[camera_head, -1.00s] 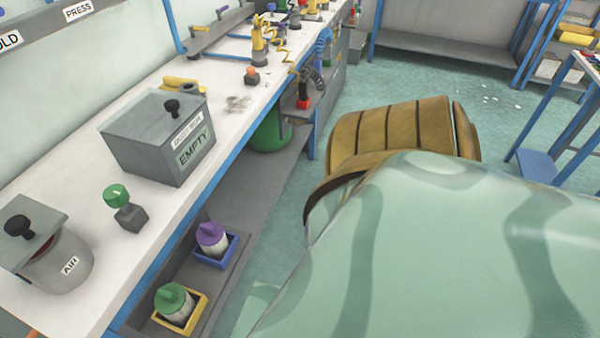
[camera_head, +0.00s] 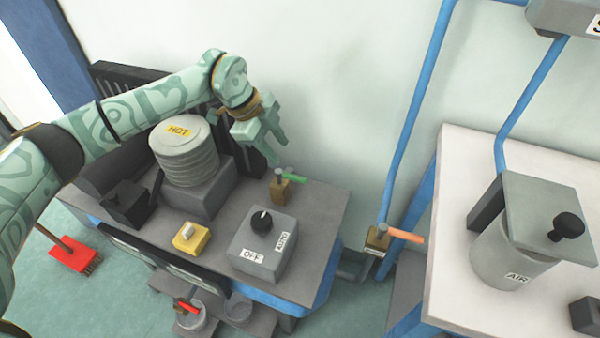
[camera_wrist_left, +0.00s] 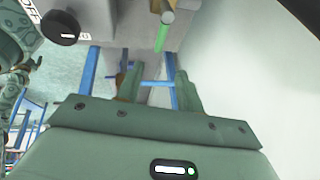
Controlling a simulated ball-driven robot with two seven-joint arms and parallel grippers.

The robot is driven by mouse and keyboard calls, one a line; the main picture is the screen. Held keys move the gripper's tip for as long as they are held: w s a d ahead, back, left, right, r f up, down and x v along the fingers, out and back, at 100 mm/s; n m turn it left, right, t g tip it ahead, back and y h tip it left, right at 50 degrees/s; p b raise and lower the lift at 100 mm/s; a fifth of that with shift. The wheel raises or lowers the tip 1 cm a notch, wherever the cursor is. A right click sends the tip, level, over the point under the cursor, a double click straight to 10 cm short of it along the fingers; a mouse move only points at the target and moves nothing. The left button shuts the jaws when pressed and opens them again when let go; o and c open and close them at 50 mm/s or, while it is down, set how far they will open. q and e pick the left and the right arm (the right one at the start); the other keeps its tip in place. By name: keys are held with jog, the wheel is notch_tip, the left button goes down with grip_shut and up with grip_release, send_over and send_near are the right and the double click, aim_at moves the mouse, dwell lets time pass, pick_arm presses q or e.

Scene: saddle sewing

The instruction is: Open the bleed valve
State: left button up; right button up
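Three small valves show, and I cannot tell by a readable label which is the bleed valve. One with a green lever (camera_head: 292,177) stands on the grey machine bench; the lever also shows in the left wrist view (camera_wrist_left: 165,32). One with an orange lever (camera_head: 405,235) is on a blue pipe by the white workbench. One with a red lever (camera_head: 187,305) is low at the machine's front. My left gripper (camera_head: 264,148) is above and behind the green lever, apart from it. Its fingers (camera_wrist_left: 158,88) are spread and empty. My right gripper is out of view.
A ribbed hot boiler (camera_head: 186,158) stands left of the green lever. A grey box with a black knob (camera_head: 262,221) is in front of it. A yellow switch box (camera_head: 191,237) is nearby. The AIR pot (camera_head: 510,255) stands on the white workbench (camera_head: 465,190) at right.

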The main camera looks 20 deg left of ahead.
aim_at(297, 177)
pick_arm(q)
jog(key=b+x, duration=0.1)
jog(key=x, duration=0.2)
jog(key=b+x, duration=0.1)
jog(key=x, duration=0.2)
jog(key=b+x, duration=0.1)
jog(key=x, duration=0.2)
jog(key=shift+a+f+b, duration=0.15)
jog(key=shift+f+b, duration=0.25)
jog(key=shift+f, duration=0.05)
jog(key=shift+w+d+f, duration=0.1)
jog(key=shift+d+f, duration=0.15)
jog(key=shift+f, duration=0.15)
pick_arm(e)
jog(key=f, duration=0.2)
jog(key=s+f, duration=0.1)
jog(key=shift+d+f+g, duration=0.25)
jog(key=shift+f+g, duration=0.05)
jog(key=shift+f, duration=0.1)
pick_arm(q)
jog(key=shift+r, duration=0.1)
grip_shut()
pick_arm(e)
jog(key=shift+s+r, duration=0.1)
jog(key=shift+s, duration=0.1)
